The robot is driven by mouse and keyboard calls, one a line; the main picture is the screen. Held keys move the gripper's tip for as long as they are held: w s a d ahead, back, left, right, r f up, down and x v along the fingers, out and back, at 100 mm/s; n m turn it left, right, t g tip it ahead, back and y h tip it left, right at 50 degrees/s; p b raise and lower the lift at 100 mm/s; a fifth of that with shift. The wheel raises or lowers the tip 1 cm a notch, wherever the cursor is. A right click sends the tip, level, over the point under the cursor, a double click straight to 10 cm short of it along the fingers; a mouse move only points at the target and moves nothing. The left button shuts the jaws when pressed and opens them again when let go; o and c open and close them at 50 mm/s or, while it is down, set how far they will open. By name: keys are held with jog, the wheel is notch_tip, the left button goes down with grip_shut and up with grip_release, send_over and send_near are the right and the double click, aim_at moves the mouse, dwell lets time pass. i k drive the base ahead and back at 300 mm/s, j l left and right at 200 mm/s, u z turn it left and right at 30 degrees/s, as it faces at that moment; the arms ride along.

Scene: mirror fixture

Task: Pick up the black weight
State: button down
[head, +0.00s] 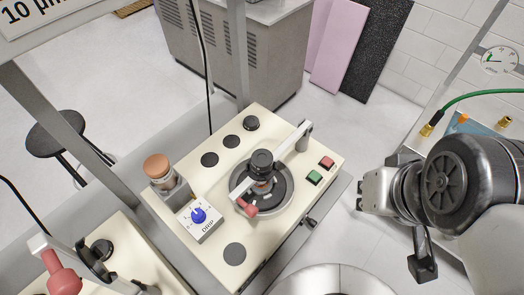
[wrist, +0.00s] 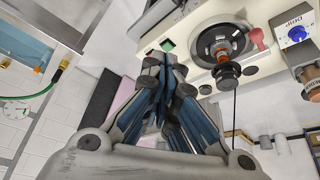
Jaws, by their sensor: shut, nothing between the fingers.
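The polishing machine (head: 166,222) has a round dark plate (head: 284,200) set in its cream top. A black, stepped cylindrical piece (head: 262,159) stands over the plate beside a pale swing arm (head: 292,141). A second short black piece (head: 251,123) sits at the back of the cream top. I cannot tell for certain which one is the black weight. In the wrist view the stepped piece (wrist: 228,75) shows right of my fingers. My gripper (head: 364,190) is shut and empty, to the right of the machine and apart from it. Its fingers also show in the wrist view (wrist: 163,58).
A blue-knob box (head: 199,216) and a brown-capped bottle (head: 157,168) stand on the machine's left side. Red and green buttons (head: 321,170) are at its right. A grey frame post (head: 68,132) and a second machine (head: 135,260) are at left. A stool (head: 55,134) stands behind.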

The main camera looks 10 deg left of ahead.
aim_at(262, 159)
jog(key=i+l, duration=0.15)
jog(key=l, duration=0.15)
jog(key=i+l, duration=0.15)
jog(key=l+u, duration=0.1)
jog(key=u, duration=0.35)
jog(key=l+u, duration=0.15)
jog(key=u, duration=0.35)
jog(key=l+u, duration=0.15)
jog(key=u, duration=0.3)
jog(key=l+u, duration=0.15)
jog(key=u, duration=0.3)
